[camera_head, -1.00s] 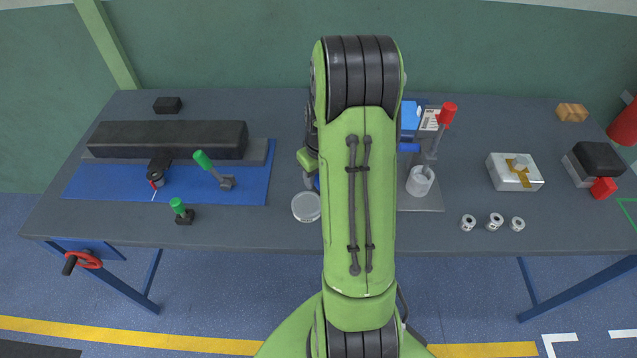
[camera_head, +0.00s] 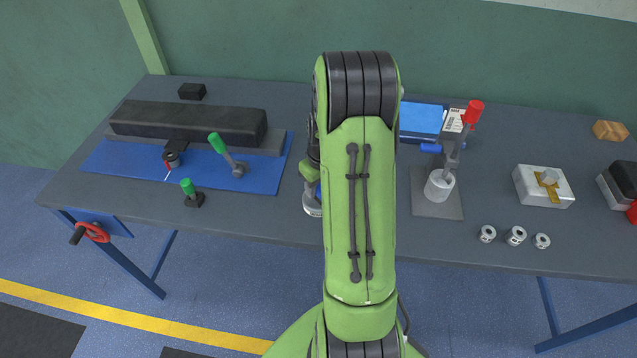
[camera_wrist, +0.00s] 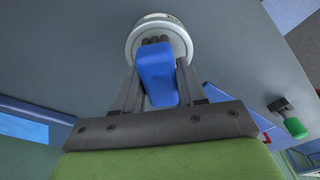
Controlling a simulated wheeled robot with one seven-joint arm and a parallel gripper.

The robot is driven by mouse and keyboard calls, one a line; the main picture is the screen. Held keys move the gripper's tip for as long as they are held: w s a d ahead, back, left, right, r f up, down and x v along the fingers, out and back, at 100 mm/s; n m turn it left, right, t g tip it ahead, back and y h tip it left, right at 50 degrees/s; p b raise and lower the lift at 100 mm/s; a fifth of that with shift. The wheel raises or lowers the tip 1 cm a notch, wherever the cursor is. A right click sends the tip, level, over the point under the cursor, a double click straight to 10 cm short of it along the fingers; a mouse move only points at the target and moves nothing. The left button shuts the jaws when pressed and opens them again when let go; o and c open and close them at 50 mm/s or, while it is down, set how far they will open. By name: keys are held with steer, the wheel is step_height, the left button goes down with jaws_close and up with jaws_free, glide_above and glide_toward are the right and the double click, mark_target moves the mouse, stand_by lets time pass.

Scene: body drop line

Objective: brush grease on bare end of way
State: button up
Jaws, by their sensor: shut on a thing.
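The way (camera_head: 272,140) is a grey strip on a blue mat, mostly covered by a long dark block; its grey right end shows bare. My gripper (camera_wrist: 158,78) is shut on a blue handle (camera_wrist: 155,72), which I take for the grease brush. The dark far end of the brush overlaps a round pale tin (camera_wrist: 137,38); I cannot tell whether it is inside.
A green-handled clamp (camera_head: 222,150) stands on the mat near the way's bare end. A smaller green-knobbed piece (camera_head: 192,192) stands at the table's front. Right of my arm are a grey plate (camera_head: 425,203) with a white cup and red-handled clamp, and several metal rings (camera_head: 515,236).

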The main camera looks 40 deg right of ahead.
steer(key=shift+f+b, duration=0.45)
steer(key=shift+b, duration=0.05)
stand_by(2.0)
steer(key=shift+r, duration=0.1)
step_height(320, 180, up, 7)
steer(key=p, duration=0.5)
stand_by(0.3)
stand_by(0.4)
